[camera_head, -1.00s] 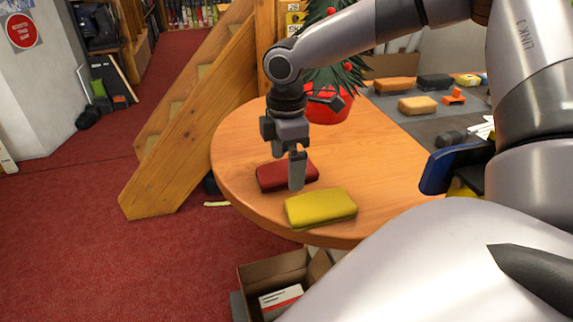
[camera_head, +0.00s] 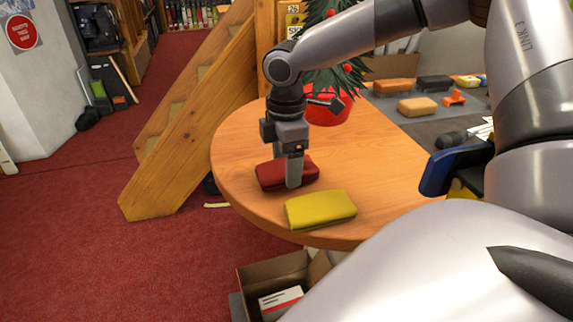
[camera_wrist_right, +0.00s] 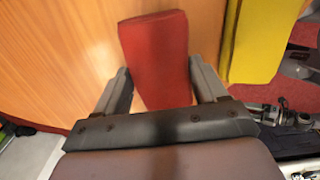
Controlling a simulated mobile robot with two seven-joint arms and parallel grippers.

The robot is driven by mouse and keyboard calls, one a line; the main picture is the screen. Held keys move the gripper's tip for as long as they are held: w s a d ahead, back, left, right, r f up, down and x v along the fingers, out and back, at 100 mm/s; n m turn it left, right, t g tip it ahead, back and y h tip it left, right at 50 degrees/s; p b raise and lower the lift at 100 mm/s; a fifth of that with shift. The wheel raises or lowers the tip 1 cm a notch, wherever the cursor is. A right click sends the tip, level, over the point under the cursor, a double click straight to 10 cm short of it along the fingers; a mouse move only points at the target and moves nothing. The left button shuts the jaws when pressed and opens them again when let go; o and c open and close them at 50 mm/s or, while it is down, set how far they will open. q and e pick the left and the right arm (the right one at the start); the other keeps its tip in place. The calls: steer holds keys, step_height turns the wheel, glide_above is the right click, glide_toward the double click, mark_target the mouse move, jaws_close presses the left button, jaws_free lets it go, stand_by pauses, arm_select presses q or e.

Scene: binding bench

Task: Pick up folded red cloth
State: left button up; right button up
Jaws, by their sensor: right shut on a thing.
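The folded red cloth (camera_head: 272,174) lies on the round wooden table in the head view. My right gripper (camera_head: 292,178) reaches down over it from above and is shut on it, one finger showing on the near side. In the right wrist view the red cloth (camera_wrist_right: 156,62) stands between the two fingers of my right gripper (camera_wrist_right: 160,90), and its lower end is hidden by the gripper body. The cloth appears to be still at table level. My left gripper is not in view.
A folded yellow cloth (camera_head: 320,209) lies close by, nearer the table edge; it also shows in the wrist view (camera_wrist_right: 262,38). A red pot (camera_head: 326,108) with a plant stands behind. The round table (camera_head: 385,180) is clear to the right. An open cardboard box (camera_head: 262,275) is below.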

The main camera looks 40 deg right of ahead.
step_height(320, 180, up, 19)
steer(key=p, duration=0.1)
steer(key=shift+p, duration=0.35)
steer(key=shift+o, duration=1.3)
steer(key=shift+c, duration=0.8)
